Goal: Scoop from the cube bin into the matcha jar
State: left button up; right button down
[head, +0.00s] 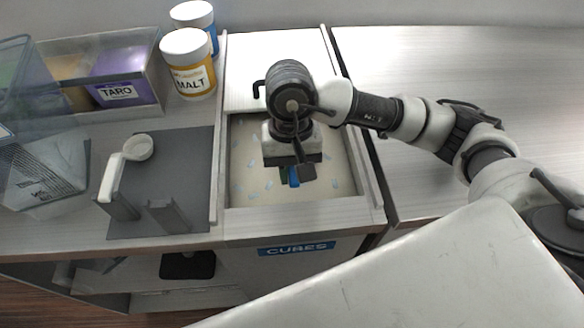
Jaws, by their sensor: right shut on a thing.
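The cube bin (250,190) is a recessed bin in the counter with a pale floor and scattered light-blue bits, above a blue "CUBES" label (297,248). I cannot pick out a jar marked matcha. My left gripper is not in view.
A white scoop (112,178) rests on a dark stand on a grey mat (180,165) left of the bin. Behind are a MALT jar (188,65), a blue-labelled jar (194,16) and a purple TARO container (120,75). The right counter (460,65) is clear beyond my arm.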

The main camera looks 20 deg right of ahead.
jog(key=shift+f+b, duration=0.2)
jog(key=shift+b, duration=0.55)
dwell(0.6)
dwell(0.6)
notch_tip(320, 180, up, 13)
jog(key=p, duration=0.5)
dwell(1.1)
jog(key=shift+r, duration=0.1)
